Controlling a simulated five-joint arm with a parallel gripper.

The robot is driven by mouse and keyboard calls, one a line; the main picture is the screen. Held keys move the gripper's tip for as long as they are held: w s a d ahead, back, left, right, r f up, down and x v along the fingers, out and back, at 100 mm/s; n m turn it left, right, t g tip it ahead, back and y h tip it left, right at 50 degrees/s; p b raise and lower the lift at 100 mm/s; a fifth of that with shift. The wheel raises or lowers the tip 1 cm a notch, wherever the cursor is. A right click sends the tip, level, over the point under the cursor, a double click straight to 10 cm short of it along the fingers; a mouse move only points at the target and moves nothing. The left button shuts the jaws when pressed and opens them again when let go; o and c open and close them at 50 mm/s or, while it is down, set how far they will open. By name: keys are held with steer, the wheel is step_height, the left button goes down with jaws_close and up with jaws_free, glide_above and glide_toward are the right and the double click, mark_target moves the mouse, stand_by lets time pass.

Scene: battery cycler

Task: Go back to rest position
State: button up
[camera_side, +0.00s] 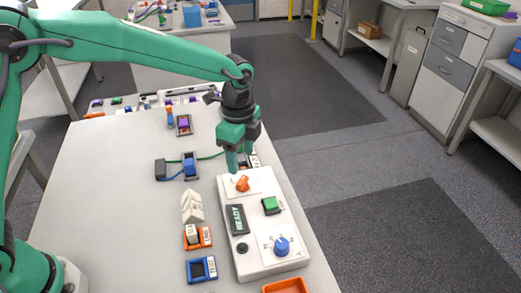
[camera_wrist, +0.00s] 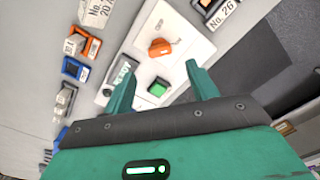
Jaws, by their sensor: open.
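My gripper (camera_side: 239,162) is over the far end of the white cycler box (camera_side: 260,257), near its orange knob (camera_side: 242,184). In the wrist view my gripper (camera_wrist: 158,85) has its two green fingers spread apart with nothing held between them. The orange knob (camera_wrist: 160,47) and the green button (camera_wrist: 158,87) show beyond and between the fingers. The box also has a dark display reading READY (camera_side: 237,219), a green button (camera_side: 271,205) and a blue knob (camera_side: 281,246). Whether a fingertip touches the box is unclear.
Left of the box are a white block (camera_side: 192,206), an orange holder (camera_side: 205,237) and a blue holder (camera_side: 211,270). A blue battery holder (camera_side: 190,166) with cables and a purple one (camera_side: 184,125) stand farther back. The table's left part is clear.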

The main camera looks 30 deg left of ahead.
steer(key=shift+r, duration=0.1)
steer(key=shift+s+a+r, duration=0.15)
steer(key=shift+a+r, duration=0.2)
steer(key=shift+a, duration=0.05)
steer(key=s+a+r+n+t, duration=0.4)
steer(key=s+a+r+n, duration=0.8)
steer(key=s+a, duration=0.3)
steer(key=s+a+n+t, duration=0.1)
steer(key=s+a+n, duration=0.3)
steer(key=s, duration=0.3)
steer(key=shift+s+f+n+t, duration=0.35)
steer(key=shift+f+n, duration=0.1)
steer(key=shift+n, duration=0.15)
